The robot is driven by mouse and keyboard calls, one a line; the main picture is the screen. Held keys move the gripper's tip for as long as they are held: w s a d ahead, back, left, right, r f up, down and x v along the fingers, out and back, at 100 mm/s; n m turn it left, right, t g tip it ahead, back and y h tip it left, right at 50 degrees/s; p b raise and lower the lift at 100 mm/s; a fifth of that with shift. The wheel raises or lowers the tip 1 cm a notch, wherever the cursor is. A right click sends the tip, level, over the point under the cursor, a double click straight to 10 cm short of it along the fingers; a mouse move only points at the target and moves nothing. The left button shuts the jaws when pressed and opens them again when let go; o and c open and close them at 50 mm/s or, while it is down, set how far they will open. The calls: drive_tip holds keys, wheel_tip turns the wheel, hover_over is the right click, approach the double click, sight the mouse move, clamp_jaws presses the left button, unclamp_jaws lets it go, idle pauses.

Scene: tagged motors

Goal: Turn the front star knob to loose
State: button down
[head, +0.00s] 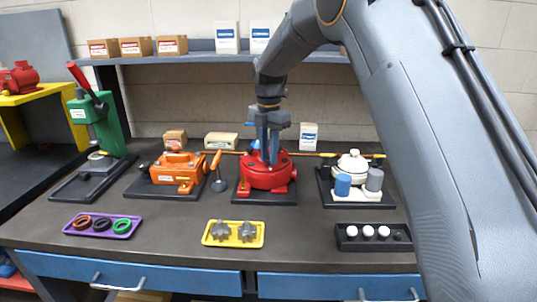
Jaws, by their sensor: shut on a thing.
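A round red motor housing (265,176) stands on a dark base plate at the middle of the bench in the head view. My gripper (269,158) points straight down at the top of this housing. Its blue fingers are shut on a small part there, at the place of the front star knob. The fingers hide that part, so its shape and turn angle cannot be seen. Two loose grey star knobs (233,231) lie in a yellow tray (207,240) at the front of the bench, away from my gripper.
An orange unit (178,170) stands left of the red housing, and a white unit (353,166) with blue and grey cylinders stands right. A green press (110,135) is farther left. Purple (70,227) and black (345,245) trays lie in front. A shelf (200,57) runs behind.

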drive_tip(key=shift+s+f+n, duration=0.15)
drive_tip(key=shift+f+n, duration=0.1)
drive_tip(key=shift+n, duration=0.55)
drive_tip(key=shift+d, duration=0.1)
drive_tip(key=c, duration=1.8)
unclamp_jaws()
drive_tip(key=shift+r, duration=0.1)
drive_tip(key=shift+r, duration=0.1)
drive_tip(key=shift+r, duration=0.2)
drive_tip(key=shift+r+b, duration=1.05)
drive_tip(key=shift+r, duration=2.55)
